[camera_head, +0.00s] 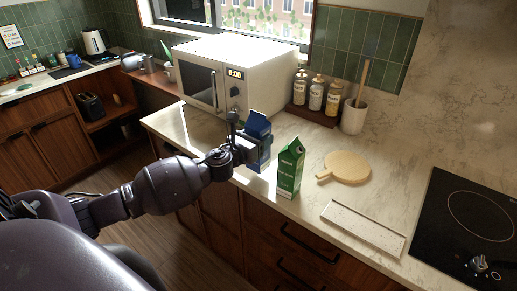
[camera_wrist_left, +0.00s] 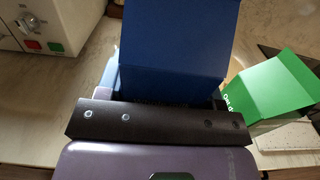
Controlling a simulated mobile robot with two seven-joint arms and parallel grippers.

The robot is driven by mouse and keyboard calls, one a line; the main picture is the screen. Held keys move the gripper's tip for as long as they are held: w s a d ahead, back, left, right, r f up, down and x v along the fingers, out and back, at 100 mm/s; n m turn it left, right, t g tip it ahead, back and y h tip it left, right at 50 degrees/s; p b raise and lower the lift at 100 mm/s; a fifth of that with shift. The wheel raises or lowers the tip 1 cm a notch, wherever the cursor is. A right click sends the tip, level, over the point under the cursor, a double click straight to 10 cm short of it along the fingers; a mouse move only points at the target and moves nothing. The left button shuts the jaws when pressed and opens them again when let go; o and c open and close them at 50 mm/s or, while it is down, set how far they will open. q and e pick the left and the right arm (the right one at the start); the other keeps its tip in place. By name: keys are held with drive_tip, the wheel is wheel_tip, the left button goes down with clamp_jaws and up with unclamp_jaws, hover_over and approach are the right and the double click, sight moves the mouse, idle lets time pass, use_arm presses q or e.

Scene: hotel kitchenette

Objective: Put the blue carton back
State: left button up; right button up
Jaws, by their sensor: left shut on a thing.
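The blue carton (camera_head: 259,128) is upright at the front edge of the counter, in front of the microwave. My left gripper (camera_head: 250,146) is shut on it, and the gripper hides part of its near side. In the left wrist view the blue carton (camera_wrist_left: 180,45) fills the upper middle, between the fingers. I cannot tell whether its base touches the counter. A green carton (camera_head: 290,168) stands just right of it; it also shows at the right of the left wrist view (camera_wrist_left: 270,95). My right gripper is not in view.
A white microwave (camera_head: 245,72) stands behind the carton. A round wooden board (camera_head: 347,168), a speckled tray (camera_head: 363,228) and a black hob (camera_head: 470,220) lie to the right. Jars (camera_head: 316,94) and a utensil crock (camera_head: 354,116) stand along the wall. Some counter left of the carton is clear.

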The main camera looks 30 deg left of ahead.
use_arm(q)
wheel_tip(320, 180, down, 4)
drive_tip(key=shift+r+b, duration=0.1)
drive_tip(key=shift+b, duration=0.5)
drive_tip(key=shift+f, duration=0.2)
drive_tip(key=o, duration=1.1)
drive_tip(key=shift+r, duration=0.1)
drive_tip(key=shift+o, duration=0.2)
drive_tip(key=shift+r, duration=0.1)
